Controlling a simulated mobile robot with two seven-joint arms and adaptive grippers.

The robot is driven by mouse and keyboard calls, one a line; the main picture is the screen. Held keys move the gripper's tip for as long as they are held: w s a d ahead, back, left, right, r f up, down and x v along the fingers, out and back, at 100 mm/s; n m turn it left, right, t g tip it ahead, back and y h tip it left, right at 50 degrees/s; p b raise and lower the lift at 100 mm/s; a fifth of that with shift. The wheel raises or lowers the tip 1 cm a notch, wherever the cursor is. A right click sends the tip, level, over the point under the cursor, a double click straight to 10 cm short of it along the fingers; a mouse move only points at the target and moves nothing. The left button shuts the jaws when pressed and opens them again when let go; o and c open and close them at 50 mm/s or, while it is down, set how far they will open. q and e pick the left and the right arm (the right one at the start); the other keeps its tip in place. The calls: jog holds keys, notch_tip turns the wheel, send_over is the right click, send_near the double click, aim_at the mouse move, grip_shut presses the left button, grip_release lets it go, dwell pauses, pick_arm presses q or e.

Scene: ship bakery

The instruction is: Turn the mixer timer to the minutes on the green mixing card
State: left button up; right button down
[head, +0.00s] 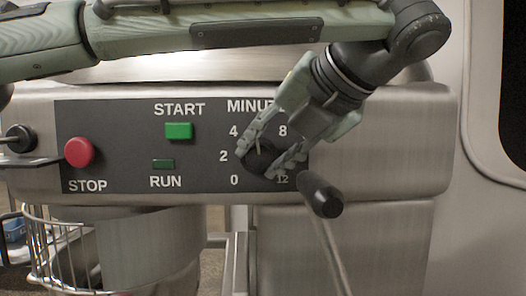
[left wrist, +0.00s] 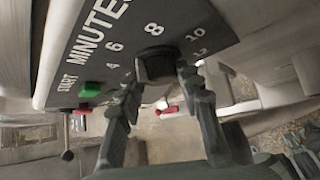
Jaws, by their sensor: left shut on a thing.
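The mixer timer is a round black knob (head: 262,155) on the dark control panel, ringed by minute numbers; 0, 2, 4, 8 and 12 can be read in the head view. My left gripper (head: 258,162) comes down from the upper right, its fingers on either side of the knob and shut on it. In the left wrist view the knob (left wrist: 157,66) sits between the fingertips (left wrist: 158,85), below the 8. The gripper covers part of the MINUTES label and some numbers in the head view. I cannot clearly read the knob's pointer. The green mixing card and my right gripper are not in view.
A green START button (head: 179,131), dark green RUN indicator (head: 163,163) and red STOP button (head: 79,152) lie left of the timer. A black-handled lever (head: 321,194) sticks out just below right of the gripper. A wire guard (head: 60,255) is at lower left.

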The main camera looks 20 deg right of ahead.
pick_arm(q)
jog(key=shift+w+r+t+y, duration=0.2)
jog(key=shift+t+y, duration=0.1)
jog(key=shift+y, duration=0.1)
jog(key=shift+m, duration=0.3)
jog(key=o, duration=1.1)
jog(key=shift+o, duration=0.3)
jog(key=shift+d+f, duration=0.1)
jog(key=shift+f, duration=0.1)
jog(key=v, duration=0.7)
jog(key=shift+s+d+r, duration=0.1)
jog(key=shift+s+d, duration=0.1)
jog(key=shift+s, duration=0.1)
